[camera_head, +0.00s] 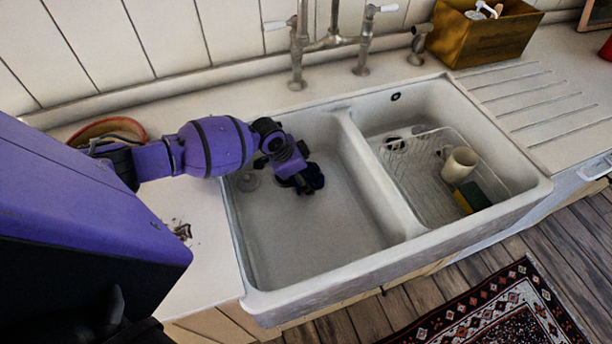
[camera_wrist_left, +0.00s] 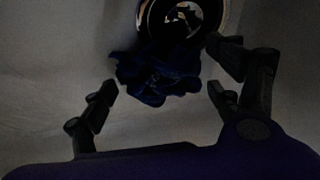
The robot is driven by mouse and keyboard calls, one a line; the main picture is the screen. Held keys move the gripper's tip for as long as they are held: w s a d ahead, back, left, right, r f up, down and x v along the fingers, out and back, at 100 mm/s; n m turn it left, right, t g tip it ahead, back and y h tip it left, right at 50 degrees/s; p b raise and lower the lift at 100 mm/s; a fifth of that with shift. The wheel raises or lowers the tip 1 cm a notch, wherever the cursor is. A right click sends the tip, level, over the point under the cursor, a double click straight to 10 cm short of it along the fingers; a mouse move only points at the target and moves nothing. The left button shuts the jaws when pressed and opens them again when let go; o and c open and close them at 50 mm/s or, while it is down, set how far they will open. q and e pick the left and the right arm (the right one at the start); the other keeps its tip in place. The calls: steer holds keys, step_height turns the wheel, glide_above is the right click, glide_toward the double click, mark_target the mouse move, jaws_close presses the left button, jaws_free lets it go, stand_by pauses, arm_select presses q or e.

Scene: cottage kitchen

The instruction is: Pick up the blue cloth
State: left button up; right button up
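The blue cloth (camera_head: 315,177) is a small dark crumpled bundle on the floor of the left sink basin, partly hidden by my left gripper (camera_head: 303,186) in the head view. In the left wrist view the cloth (camera_wrist_left: 158,74) lies ahead of and between the two fingers. My left gripper (camera_wrist_left: 162,92) is open, with a gap on both sides of the cloth's near part. It does not grip the cloth. My right gripper is not in view.
The sink's middle divider (camera_head: 375,170) stands right of my gripper. The right basin has a wire rack (camera_head: 425,185), a cream cup (camera_head: 459,164) and a sponge (camera_head: 473,196). A tap (camera_head: 330,42) stands behind. The left basin's front is clear.

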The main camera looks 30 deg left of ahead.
mark_target(307, 173)
arm_select(q)
steer(key=c, duration=0.3)
steer(key=shift+r, duration=0.1)
steer(key=shift+r, duration=0.3)
step_height(307, 173, up, 3)
steer(key=shift+f, duration=0.15)
steer(key=s+d+r, duration=0.4)
steer(key=s+d, duration=0.1)
steer(key=s+d+r+p, duration=0.1)
steer(key=s+d+r, duration=0.3)
steer(key=s+r, duration=0.1)
steer(key=shift+s+d+r, duration=0.1)
steer(key=shift+d+r, duration=0.15)
steer(key=shift+d, duration=0.1)
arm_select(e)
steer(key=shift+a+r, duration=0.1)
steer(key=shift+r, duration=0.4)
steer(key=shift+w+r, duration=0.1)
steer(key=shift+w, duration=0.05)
